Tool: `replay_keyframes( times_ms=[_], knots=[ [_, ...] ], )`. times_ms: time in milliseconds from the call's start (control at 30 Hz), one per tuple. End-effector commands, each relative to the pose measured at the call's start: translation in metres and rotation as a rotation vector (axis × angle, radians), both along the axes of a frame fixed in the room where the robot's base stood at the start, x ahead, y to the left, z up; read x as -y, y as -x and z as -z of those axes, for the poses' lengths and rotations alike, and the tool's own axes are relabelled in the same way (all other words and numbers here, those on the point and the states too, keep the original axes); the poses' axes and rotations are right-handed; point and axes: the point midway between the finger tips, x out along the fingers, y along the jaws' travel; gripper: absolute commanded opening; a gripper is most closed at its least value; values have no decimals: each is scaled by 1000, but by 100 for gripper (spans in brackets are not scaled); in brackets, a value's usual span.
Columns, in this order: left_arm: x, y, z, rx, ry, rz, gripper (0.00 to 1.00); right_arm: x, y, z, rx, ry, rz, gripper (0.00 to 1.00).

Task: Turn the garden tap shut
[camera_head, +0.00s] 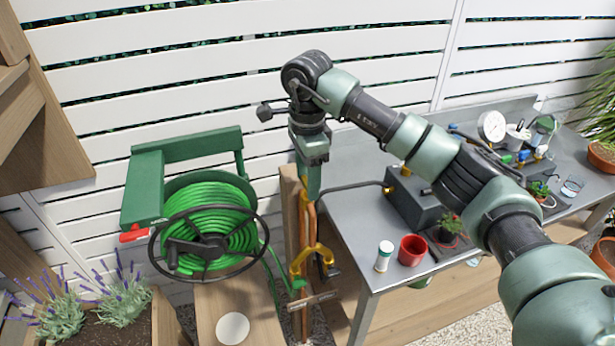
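The garden tap (304,262) is a brass-yellow fitting on an upright copper pipe beside a wooden post, left of the metal bench. A yellow curved part and a dark part show at its right side; I cannot tell how far it is turned. My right gripper (313,194) points down above the tap, in front of the post. Its fingers overlap edge-on, so their opening does not show. It appears apart from the yellow fitting. The upper pipe is partly hidden behind the gripper. My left gripper is not in view.
A green hose reel (210,225) with a black wheel stands left of the tap, and its hose runs toward the tap. The metal bench (345,240) at right carries a red cup (412,250), a white canister (384,256) and a grey box (420,200). A slatted fence stands behind.

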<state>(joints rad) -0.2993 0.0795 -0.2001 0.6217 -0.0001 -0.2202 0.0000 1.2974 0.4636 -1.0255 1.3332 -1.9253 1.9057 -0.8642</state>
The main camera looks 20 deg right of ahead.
Motion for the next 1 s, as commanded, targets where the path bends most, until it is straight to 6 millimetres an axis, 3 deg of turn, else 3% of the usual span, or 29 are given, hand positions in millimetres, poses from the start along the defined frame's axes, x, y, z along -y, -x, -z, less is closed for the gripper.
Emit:
replay_keyframes(
  times_ms=[33, 100, 533, 1000],
  knots=[
    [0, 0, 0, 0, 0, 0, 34, 0, 0, 0, 1, 0, 1, 29],
    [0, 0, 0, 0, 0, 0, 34, 0, 0, 0, 1, 0, 1, 14],
    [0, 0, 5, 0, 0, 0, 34, 0, -1, 0, 2, 0, 101, 14],
    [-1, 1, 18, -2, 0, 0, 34, 0, -1, 0, 3, -2, 509, 14]
  ],
)
